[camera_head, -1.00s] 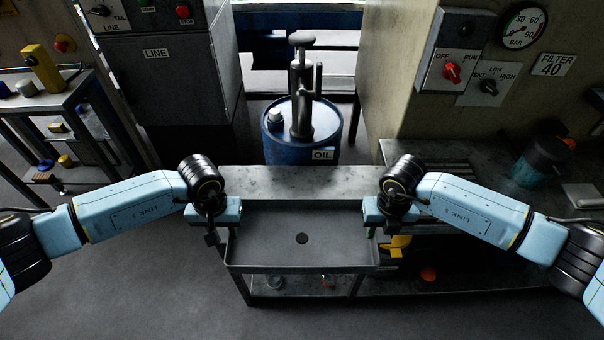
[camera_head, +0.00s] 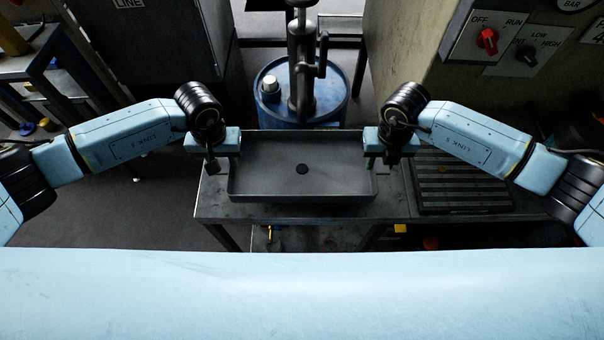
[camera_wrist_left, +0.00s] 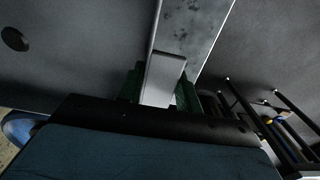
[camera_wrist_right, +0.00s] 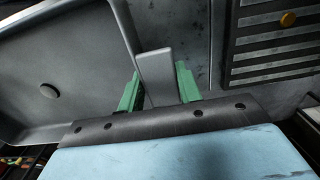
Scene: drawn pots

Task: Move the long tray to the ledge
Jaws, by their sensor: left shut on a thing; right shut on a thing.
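The long tray (camera_head: 302,190) is dark grey and shallow, with a round dark spot in its floor. It looks level, over the grey metal ledge (camera_head: 300,213), whose front strip shows below it. I cannot tell whether it touches the ledge. My left gripper (camera_head: 220,163) is shut on the tray's left end tab, which shows between green pads in the left wrist view (camera_wrist_left: 163,78). My right gripper (camera_head: 380,161) is shut on the right end tab, which also shows in the right wrist view (camera_wrist_right: 155,75).
A blue oil drum (camera_head: 331,103) with a grey pump (camera_head: 301,65) stands just behind the tray. A ribbed grille (camera_head: 462,183) lies on the bench at right. A wall panel with a red knob (camera_head: 487,39) rises at back right. Open floor lies left of the ledge.

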